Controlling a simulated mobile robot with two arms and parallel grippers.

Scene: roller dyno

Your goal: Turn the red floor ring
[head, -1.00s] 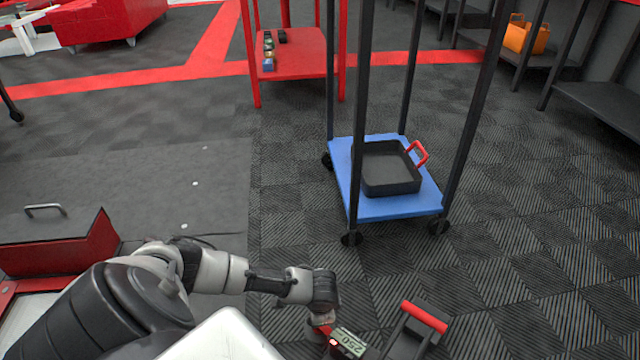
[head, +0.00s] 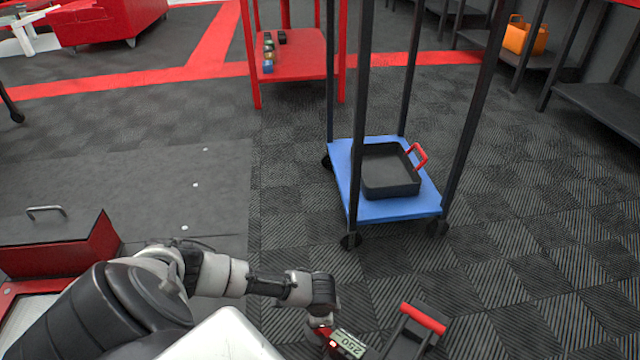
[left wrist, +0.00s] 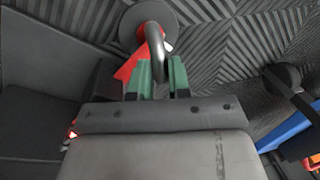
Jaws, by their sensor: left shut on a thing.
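In the left wrist view a dark metal ring (left wrist: 155,38) stands up from a round grey disc (left wrist: 133,22). A red pointed piece (left wrist: 131,66) lies beside the ring's foot; I cannot tell whether it belongs to the ring. My left gripper (left wrist: 162,72) has green finger pads, one on each side of the ring's lower end, and is shut on it. In the head view my left wrist reaches down to the bottom edge near a red part (head: 318,334), and the fingers and ring are hidden there. My right gripper is not in view.
A blue wheeled cart (head: 400,209) carrying a black tray (head: 390,190) stands ahead. A red shelf (head: 305,62) is behind.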

